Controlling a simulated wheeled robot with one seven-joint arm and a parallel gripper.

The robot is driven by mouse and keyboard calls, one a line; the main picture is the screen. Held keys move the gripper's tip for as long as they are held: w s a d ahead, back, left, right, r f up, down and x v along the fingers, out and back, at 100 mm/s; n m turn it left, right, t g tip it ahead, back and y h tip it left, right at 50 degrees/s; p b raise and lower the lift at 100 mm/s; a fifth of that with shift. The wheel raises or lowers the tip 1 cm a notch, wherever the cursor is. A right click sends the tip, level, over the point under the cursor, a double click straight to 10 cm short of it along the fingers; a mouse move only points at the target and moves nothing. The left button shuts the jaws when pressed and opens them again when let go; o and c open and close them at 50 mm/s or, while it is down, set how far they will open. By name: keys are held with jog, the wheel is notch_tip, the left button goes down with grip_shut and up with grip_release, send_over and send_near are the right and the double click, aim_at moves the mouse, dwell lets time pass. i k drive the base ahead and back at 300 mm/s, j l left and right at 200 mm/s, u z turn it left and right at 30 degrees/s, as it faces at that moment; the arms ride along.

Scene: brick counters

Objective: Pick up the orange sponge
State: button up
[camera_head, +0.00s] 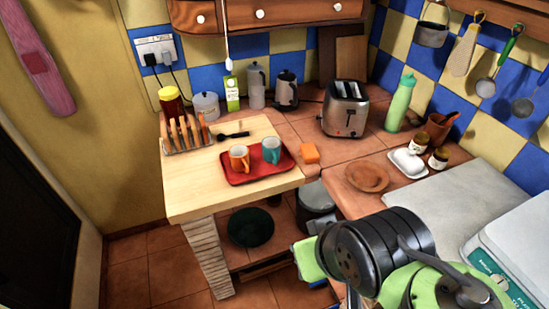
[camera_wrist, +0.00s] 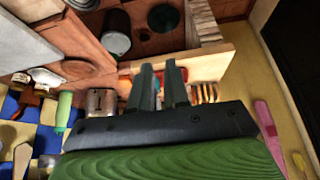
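The orange sponge (camera_head: 310,153) is a small block in the head view. It lies on the tiled counter just right of the wooden board's edge and the red tray. My gripper (camera_wrist: 160,75) shows in the wrist view with two dark fingers, a narrow gap between them and nothing visibly held. In the head view my wrist is at the lower right, in front of and apart from the sponge; my fingertips are hard to make out there.
The red tray (camera_head: 237,176) holds an orange mug (camera_head: 239,160) and a teal mug (camera_head: 271,150). A toaster (camera_head: 345,110) stands behind the sponge. A brown plate (camera_head: 366,177) and white butter dish (camera_head: 407,162) are to its right. A toast rack (camera_head: 186,139) stands left.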

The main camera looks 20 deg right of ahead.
aim_at(310, 154)
jog(key=i+j+z, duration=0.1)
jog(key=i+j, duration=0.6)
jog(key=i, duration=0.15)
